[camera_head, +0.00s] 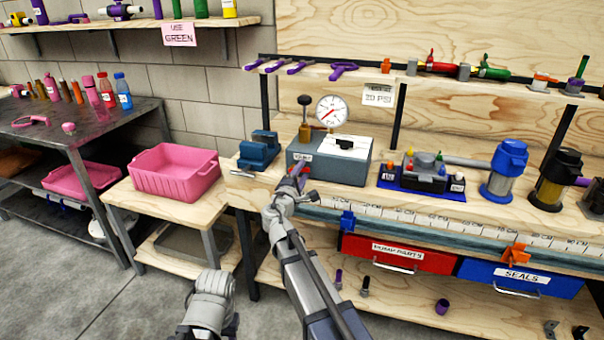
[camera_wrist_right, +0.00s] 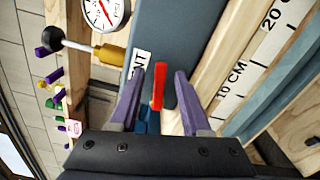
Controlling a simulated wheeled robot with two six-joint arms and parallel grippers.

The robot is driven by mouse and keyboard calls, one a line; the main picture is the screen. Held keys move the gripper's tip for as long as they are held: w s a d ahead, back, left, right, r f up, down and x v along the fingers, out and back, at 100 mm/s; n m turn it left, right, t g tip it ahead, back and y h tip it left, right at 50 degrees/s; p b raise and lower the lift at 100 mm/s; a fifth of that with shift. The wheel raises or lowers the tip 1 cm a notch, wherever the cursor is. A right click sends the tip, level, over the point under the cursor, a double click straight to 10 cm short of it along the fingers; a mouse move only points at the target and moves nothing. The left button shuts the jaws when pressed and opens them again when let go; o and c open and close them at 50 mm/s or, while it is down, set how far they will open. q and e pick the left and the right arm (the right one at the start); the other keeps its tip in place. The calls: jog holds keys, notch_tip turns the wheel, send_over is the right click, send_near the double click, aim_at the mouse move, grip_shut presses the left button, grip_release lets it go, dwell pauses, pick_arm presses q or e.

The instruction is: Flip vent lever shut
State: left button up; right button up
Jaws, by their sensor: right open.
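The red vent lever (camera_wrist_right: 158,86) shows in the right wrist view, beside a partly covered white label ending in "NT" (camera_wrist_right: 141,66). My right gripper (camera_wrist_right: 160,70) is open, with one finger on either side of the lever and visible gaps to it. In the head view my right gripper (camera_head: 298,177) is at the front left of the grey gauge box (camera_head: 345,172), and it largely hides the lever there. Of my left arm only a pale link shows at the bottom of the head view; its fingers do not show.
A ruler strip (camera_head: 440,228) runs along the bench front.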

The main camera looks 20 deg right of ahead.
grip_shut()
dwell(0.5)
jog(key=m, duration=0.1)
jog(key=f+m+b, duration=0.1)
jog(key=shift+m, duration=0.3)
grip_release()
